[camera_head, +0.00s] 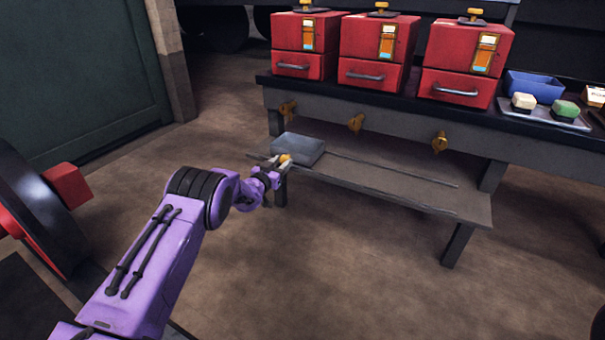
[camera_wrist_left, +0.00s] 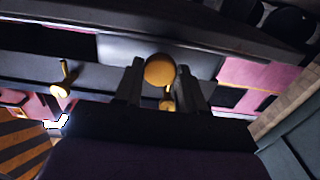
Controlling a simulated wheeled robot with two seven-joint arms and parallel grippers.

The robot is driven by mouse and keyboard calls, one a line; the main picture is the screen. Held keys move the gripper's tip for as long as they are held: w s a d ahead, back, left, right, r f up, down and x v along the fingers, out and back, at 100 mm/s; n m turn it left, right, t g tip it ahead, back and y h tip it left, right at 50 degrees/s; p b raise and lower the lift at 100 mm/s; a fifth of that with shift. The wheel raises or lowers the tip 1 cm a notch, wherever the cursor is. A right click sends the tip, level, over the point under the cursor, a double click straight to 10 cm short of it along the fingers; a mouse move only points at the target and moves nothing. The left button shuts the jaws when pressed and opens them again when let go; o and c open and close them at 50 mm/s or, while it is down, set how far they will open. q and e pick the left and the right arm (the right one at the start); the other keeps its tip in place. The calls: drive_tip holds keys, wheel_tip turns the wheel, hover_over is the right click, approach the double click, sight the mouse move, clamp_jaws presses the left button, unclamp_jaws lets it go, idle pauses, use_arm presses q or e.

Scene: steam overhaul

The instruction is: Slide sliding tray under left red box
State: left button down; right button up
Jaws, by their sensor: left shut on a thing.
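The sliding tray (camera_head: 300,147) is a grey flat-topped block at the left end of the lower shelf, below the left red box (camera_head: 306,36) in the head view. A yellow knob (camera_head: 285,159) is at its front. My left gripper (camera_head: 284,164) is shut on this knob, which shows as a round ball between the two fingers in the left wrist view (camera_wrist_left: 160,71). The fingers hide part of the knob. The left red box stands on the bench top with a drawer and a metal handle. My right gripper is not in view.
The middle red box (camera_head: 378,45) and right red box (camera_head: 468,57) stand beside it on the bench (camera_head: 385,109). Several brass fittings hang from its front. Thin rails run right along the lower shelf (camera_head: 400,194), which is otherwise clear. A blue bin (camera_head: 534,86) stands at right.

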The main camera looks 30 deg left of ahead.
sight(277, 153)
use_arm(q)
drive_tip(key=a+b, duration=0.1)
drive_tip(key=a, duration=0.4)
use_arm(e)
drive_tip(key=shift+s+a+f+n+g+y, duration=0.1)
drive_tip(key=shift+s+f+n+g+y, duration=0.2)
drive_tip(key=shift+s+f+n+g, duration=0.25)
use_arm(q)
drive_tip(key=shift+a+r, duration=0.1)
drive_tip(key=c, duration=0.7)
unclamp_jaws()
drive_tip(key=shift+a, duration=0.1)
drive_tip(key=shift+o, duration=0.3)
drive_tip(key=shift+d, duration=0.2)
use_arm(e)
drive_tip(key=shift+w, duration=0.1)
